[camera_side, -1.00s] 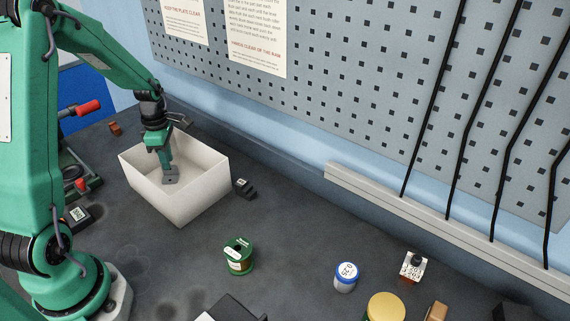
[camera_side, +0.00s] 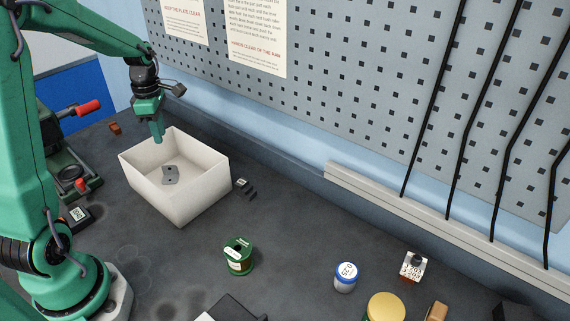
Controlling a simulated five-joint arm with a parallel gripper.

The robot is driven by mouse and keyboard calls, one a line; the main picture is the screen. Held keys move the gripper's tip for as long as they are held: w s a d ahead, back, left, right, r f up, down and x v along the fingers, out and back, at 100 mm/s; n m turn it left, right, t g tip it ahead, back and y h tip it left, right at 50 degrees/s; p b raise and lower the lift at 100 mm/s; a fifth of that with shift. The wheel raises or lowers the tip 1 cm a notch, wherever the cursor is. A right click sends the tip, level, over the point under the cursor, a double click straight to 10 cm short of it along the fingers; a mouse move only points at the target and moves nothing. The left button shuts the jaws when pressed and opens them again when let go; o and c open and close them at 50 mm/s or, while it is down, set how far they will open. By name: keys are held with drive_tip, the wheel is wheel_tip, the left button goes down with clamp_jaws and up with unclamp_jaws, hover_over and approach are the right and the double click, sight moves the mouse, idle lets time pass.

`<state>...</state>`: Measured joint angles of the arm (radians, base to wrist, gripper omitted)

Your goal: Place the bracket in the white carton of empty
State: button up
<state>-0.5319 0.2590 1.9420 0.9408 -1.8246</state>
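The white carton (camera_side: 190,203) stands on the dark bench at left of centre, open at the top. The small grey bracket (camera_side: 170,175) lies inside it on the carton's floor, apart from my gripper. My gripper (camera_side: 158,139) is above the carton's back left part, pointing down, with clear space between it and the bracket. It holds nothing that I can see. The fingers overlap from this angle, so their opening does not show.
A black clip-like part (camera_side: 245,188) lies just right of the carton. A green spool (camera_side: 239,256), a blue-and-white jar (camera_side: 345,277) and a yellow-lidded jar (camera_side: 386,307) stand further right. A red-handled press (camera_side: 72,165) is at left. The bench between carton and spool is clear.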

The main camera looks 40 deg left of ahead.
idle(0.3)
drive_tip(key=s+d+r+m+t, duration=0.2)
drive_tip(key=s+d+r+m, duration=0.3)
drive_tip(key=d+m, duration=0.5)
drive_tip(key=s+d+r+m+t, duration=0.3)
drive_tip(key=s+d+r+m, duration=0.3)
drive_tip(key=m, duration=1.1)
drive_tip(key=s+d, duration=0.1)
drive_tip(key=d, duration=0.3)
drive_tip(key=shift+s+d+r+t, duration=0.3)
drive_tip(key=shift+s, duration=0.05)
